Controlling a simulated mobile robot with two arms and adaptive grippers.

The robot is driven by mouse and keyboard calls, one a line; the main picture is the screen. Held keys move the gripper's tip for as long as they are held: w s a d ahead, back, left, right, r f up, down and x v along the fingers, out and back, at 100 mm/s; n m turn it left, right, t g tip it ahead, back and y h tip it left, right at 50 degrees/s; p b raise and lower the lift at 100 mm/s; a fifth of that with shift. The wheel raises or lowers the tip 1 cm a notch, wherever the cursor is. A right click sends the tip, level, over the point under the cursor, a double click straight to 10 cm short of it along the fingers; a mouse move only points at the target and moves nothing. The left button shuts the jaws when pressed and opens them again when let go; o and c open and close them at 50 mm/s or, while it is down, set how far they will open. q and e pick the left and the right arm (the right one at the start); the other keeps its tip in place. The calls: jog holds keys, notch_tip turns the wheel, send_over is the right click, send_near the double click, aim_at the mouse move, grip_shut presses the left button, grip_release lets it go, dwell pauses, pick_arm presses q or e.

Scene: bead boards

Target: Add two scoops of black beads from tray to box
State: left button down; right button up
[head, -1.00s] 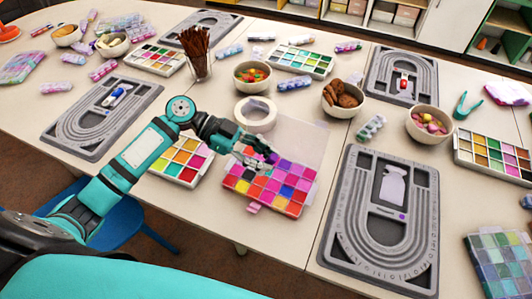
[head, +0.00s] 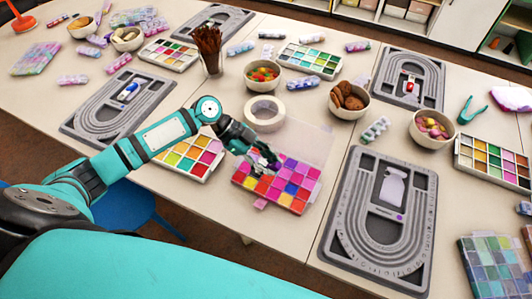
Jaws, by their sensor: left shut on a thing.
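An open bead box (head: 258,203) with pink, purple, red and orange compartments lies near the table's front edge, its clear lid (head: 308,140) folded back behind it. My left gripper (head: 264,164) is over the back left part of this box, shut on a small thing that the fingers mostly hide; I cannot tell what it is. A second tray of yellow, green and red beads (head: 190,158) lies to the left, partly behind my left arm. I cannot make out black beads or a scoop for certain. My right gripper is not in view.
A white tape roll (head: 250,112) stands just behind the gripper. A grey bead board (head: 338,235) lies to the right, another (head: 75,128) to the left. Bowls (head: 348,111) and a cup of brown sticks (head: 212,66) stand behind. Bare table shows in front of the box.

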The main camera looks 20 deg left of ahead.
pick_arm(q)
jog(key=shift+d+f+y+p, duration=0.15)
jog(key=shift+d+y+p, duration=0.4)
jog(key=shift+y+p, duration=0.8)
jog(key=d+f+y+p, duration=0.1)
jog(key=p, duration=0.2)
jog(key=shift+s, duration=0.1)
jog(key=shift+d+f+y+p, duration=0.1)
jog(key=shift+d+y+p, duration=0.15)
jog(key=shift+y+p, duration=0.25)
jog(key=shift+d+f+m+y, duration=0.3)
jog(key=shift+d+f+y, duration=0.4)
jog(key=shift+y, duration=0.45)
jog(key=shift+r+y+p, duration=0.4)
jog(key=shift+r+p, duration=0.3)
jog(key=shift+p, duration=0.45)
jog(key=shift+s+d+r+t+y+p, duration=0.1)
jog(key=shift+d+r+t+y+p, duration=0.1)
jog(key=shift+r+p, duration=0.35)
jog(key=shift+d+r+t+y+p, duration=0.1)
jog(key=shift+r+y+p, duration=0.15)
jog(key=shift+p, duration=0.45)
jog(key=shift+d+r, duration=0.1)
